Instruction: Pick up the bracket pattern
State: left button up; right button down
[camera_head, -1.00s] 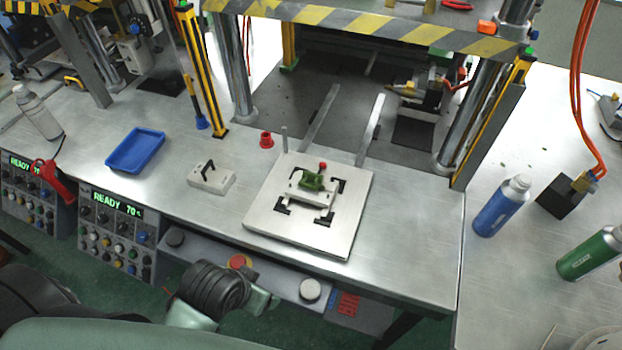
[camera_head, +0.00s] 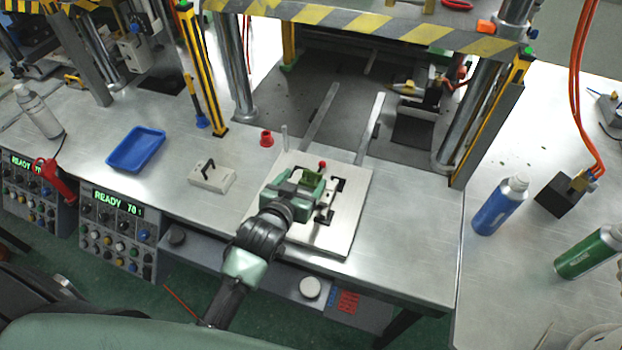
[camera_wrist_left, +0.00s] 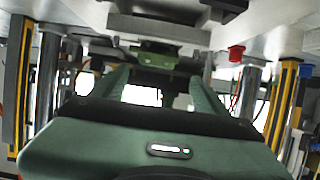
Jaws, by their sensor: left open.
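The bracket pattern (camera_head: 311,179) is a small green piece sitting on the mould block in the middle of the square metal plate (camera_head: 345,235). In the left wrist view the green bracket (camera_wrist_left: 155,60) shows just beyond my finger ends, roughly centred between them. My left gripper (camera_head: 308,184) is over the plate, with its fingers apart on either side of the bracket. In the left wrist view both fingers of the gripper (camera_wrist_left: 158,80) are spread with a gap between them. The gripper body hides part of the mould block. Contact with the bracket cannot be told. My right gripper is not in view.
A red-knobbed pin (camera_head: 322,165) stands close behind the bracket. A red cup (camera_head: 266,139), a grey handled block (camera_head: 212,177) and a blue tray (camera_head: 135,150) lie to the left. Press columns and rails stand behind.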

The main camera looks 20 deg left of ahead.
aim_at(313, 173)
pick_arm(q)
jog(key=x, duration=0.1)
jog(key=p+x, duration=0.1)
jog(key=x, duration=0.3)
jog(key=shift+d+f+p, duration=0.2)
jog(key=shift+d+p, duration=0.15)
jog(key=shift+d, duration=0.05)
jog(key=shift+w+f, duration=0.3)
jog(key=shift+w, duration=0.25)
jog(key=shift+c, duration=0.3)
jog(key=shift+s, duration=0.1)
jog(key=c, duration=1.4)
jog(key=shift+r, duration=0.1)
